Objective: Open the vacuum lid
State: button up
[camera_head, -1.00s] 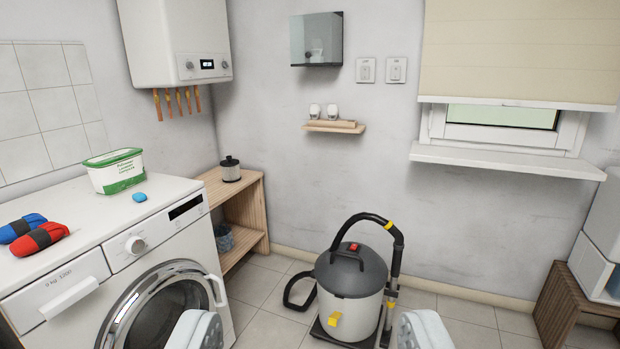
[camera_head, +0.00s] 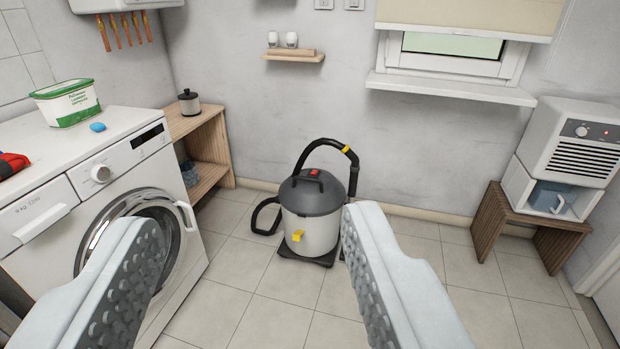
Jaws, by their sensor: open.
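The vacuum (camera_head: 312,232) stands on the tiled floor near the back wall, a light drum on a dark base. Its dark grey lid (camera_head: 312,195) is closed on top, with a handle and a red switch (camera_head: 314,173). A yellow latch (camera_head: 297,236) is on the front of the drum. A black hose (camera_head: 322,145) with a yellow band loops over the right side and another loop lies at the left. My gripper (camera_head: 250,230) is open and empty, its two studded fingers in the foreground, apart from the vacuum. The vacuum shows between the fingers.
A white washing machine (camera_head: 110,190) fills the left side, with a green-and-white tub (camera_head: 66,103) on top. A wooden shelf unit (camera_head: 208,125) stands behind it. A white appliance (camera_head: 570,140) sits on a wooden stand (camera_head: 500,228) at the right. The floor before the vacuum is clear.

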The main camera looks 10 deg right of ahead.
aim_at(305, 195)
jog(key=i+l, duration=0.25)
jog(key=i, duration=0.2)
jog(key=i+l, duration=0.25)
jog(key=i, duration=0.2)
jog(key=i+l, duration=0.3)
jog(key=i, duration=0.2)
jog(key=i+l+z, duration=0.1)
jog(key=i+l, duration=0.15)
jog(key=i, duration=0.2)
jog(key=i+l, duration=0.2)
jog(key=i, duration=0.25)
